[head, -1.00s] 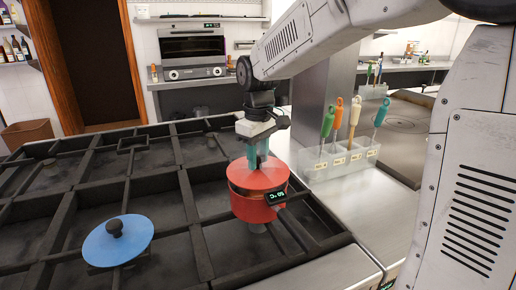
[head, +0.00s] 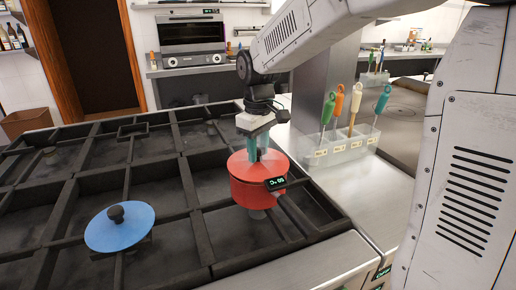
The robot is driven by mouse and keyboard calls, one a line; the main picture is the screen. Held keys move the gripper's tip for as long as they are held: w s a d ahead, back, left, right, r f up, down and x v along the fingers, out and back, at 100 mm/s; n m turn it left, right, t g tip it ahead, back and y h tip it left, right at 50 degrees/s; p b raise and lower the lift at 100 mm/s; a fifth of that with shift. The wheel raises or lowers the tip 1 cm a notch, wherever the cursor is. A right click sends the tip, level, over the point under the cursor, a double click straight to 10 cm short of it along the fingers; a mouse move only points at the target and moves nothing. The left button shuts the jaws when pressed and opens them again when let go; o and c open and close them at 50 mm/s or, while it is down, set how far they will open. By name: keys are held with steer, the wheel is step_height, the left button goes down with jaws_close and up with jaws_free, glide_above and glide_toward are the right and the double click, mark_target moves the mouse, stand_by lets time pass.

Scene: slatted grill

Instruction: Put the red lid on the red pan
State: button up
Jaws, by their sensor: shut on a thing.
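The red pan (head: 252,196) stands on the black slatted grill at the right side, with a small display (head: 276,183) on its handle side. The red lid (head: 270,170) lies over the top of the pan and looks level, with no clear gap to the rim. My gripper (head: 257,157) points straight down above the lid, its teal fingers shut on the lid's knob, which the fingers hide. I cannot tell whether the lid is fully seated all round, as the far side of the rim is hidden.
A blue lid (head: 119,229) with a dark knob lies on the grill (head: 205,258) at the front left. A clear holder (head: 345,146) with several coloured-handled tools stands on the steel counter (head: 335,195) to the right, beside a metal column.

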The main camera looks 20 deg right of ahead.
steer(key=shift+f, duration=0.45)
stand_by(0.6)
steer(key=o, duration=1.1)
steer(key=shift+o, duration=0.2)
steer(key=shift+r, duration=0.1)
step_height(320, 180, up, 8)
steer(key=shift+f, duration=0.2)
steer(key=s, duration=0.1)
steer(key=s+f+m, duration=0.1)
steer(key=s, duration=0.1)
steer(key=s+f+m, duration=0.1)
steer(key=shift+s+d+f+g, duration=0.15)
steer(key=shift+f+g, duration=0.05)
steer(key=shift+g, duration=0.1)
steer(key=s+d+f+m+t, duration=0.1)
steer(key=s+m, duration=0.1)
steer(key=s, duration=1)
steer(key=s+d+f+m+t, duration=0.1)
steer(key=s+m, duration=0.1)
steer(key=s, duration=0.9)
steer(key=shift+s+d, duration=0.35)
